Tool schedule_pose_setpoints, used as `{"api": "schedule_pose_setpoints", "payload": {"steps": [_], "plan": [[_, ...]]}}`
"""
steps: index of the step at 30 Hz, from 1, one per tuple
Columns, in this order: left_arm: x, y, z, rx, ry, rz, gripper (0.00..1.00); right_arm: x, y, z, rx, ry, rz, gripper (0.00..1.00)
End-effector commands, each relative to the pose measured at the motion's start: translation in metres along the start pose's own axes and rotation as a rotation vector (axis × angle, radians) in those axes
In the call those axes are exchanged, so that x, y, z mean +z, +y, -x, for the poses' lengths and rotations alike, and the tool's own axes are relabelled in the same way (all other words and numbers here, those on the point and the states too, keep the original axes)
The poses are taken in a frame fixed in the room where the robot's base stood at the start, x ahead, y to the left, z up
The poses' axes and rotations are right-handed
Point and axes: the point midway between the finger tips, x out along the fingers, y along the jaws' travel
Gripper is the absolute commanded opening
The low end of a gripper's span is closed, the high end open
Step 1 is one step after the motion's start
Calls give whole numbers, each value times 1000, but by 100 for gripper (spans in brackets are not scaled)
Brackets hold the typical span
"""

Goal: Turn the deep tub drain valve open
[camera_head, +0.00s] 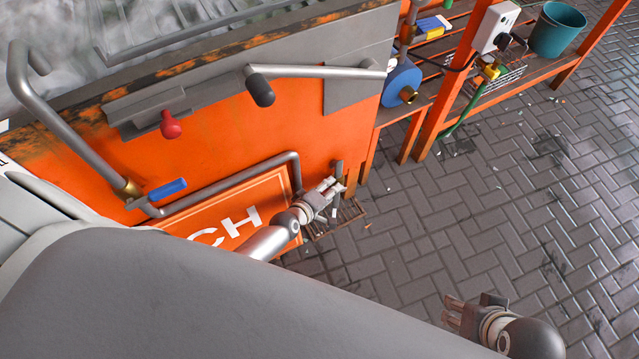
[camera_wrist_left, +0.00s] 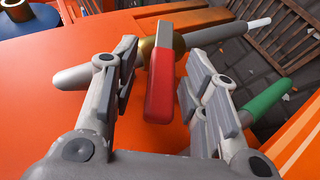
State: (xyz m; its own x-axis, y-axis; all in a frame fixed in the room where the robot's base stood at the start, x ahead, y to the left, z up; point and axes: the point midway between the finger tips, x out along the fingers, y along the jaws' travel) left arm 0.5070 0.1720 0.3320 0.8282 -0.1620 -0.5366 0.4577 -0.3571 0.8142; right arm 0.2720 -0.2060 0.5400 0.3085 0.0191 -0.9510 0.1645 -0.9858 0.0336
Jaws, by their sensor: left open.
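A drain valve with a red lever handle (camera_wrist_left: 160,85) on a brass body (camera_wrist_left: 177,42) and grey pipe (camera_wrist_left: 215,33) shows in the left wrist view. My left gripper (camera_wrist_left: 157,68) is open, with one finger on each side of the red handle. Gaps show on both sides, and I see no clear grip. In the head view my left gripper (camera_head: 328,190) is low beside the orange tub (camera_head: 225,135), near a bent pipe (camera_head: 297,172). The red handle is hidden there by the gripper. My right gripper (camera_head: 455,311) is over the paving; its finger gap is unclear.
A blue-handled valve (camera_head: 167,189), a red knob (camera_head: 171,126) and a black knob (camera_head: 261,90) are on the tub. A green handle (camera_wrist_left: 267,97) lies right of my left fingers.

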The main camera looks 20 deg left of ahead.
Motion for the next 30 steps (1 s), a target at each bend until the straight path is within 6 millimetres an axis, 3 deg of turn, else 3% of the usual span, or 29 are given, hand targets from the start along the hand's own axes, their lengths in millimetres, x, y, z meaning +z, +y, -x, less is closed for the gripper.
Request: {"api": "schedule_pose_setpoints", "payload": {"steps": [8, 24, 30], "plan": [[1, -1, 27, -1, 1, 2, 41, 1, 0, 0, 0, -2, 1, 49], [0, -2, 101, -2, 1, 0, 41, 1, 0, 0, 0, -3, 1, 49], [0, -1, 115, -1, 0, -1, 41, 1, 0, 0, 0, -3, 1, 49]]}}
